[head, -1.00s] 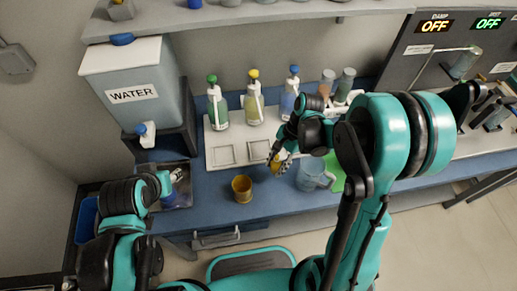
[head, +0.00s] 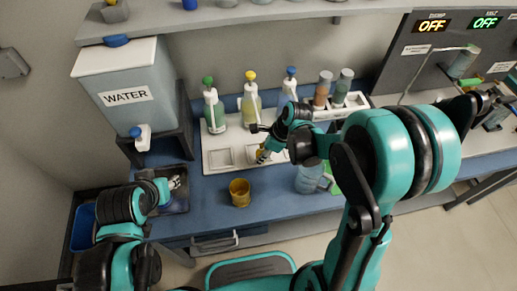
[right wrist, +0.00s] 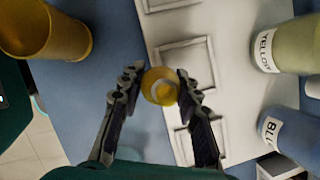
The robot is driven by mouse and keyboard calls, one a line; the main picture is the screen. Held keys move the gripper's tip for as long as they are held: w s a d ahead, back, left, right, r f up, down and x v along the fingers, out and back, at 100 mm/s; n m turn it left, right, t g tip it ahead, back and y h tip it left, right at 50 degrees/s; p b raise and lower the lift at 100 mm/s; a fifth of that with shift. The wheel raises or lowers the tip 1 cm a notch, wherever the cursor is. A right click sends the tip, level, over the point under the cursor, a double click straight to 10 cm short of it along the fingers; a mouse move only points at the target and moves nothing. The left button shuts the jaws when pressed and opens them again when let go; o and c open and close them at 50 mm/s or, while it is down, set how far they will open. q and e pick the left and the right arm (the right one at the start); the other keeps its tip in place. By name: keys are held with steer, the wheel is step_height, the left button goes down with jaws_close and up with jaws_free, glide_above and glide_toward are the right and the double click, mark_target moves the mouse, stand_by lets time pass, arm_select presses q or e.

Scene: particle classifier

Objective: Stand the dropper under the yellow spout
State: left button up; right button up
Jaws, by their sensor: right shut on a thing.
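A small amber, round-topped piece (right wrist: 160,86), which I take to be the dropper, is between the fingers of my right gripper (right wrist: 155,84). In the head view it shows small and partly hidden under the right gripper (head: 264,152). It appears over the front edge of the white tray (head: 209,140), near the middle square recess (right wrist: 190,62). The yellow-capped bottle with the yellow spout (head: 251,102) stands on the tray behind; its label also shows in the right wrist view (right wrist: 285,48). My left gripper (head: 175,182) is by the sink, its fingers too small to judge.
A green-capped bottle (head: 213,108) and a blue-capped bottle (head: 290,85) flank the yellow one. An amber cup (head: 240,192) stands on the blue bench, front left of the right gripper. A blue jug (head: 309,179) stands to the right. A water tank (head: 125,90) is at the left.

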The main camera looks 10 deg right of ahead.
steer(key=w+b, duration=0.1)
steer(key=w, duration=0.4)
steer(key=shift+w+f+b, duration=0.1)
steer(key=shift+f+b, duration=0.7)
steer(key=shift+f, duration=0.95)
steer(key=shift+f, duration=0.2)
steer(key=o, duration=0.9)
steer(key=shift+r, duration=0.1)
steer(key=shift+r, duration=0.1)
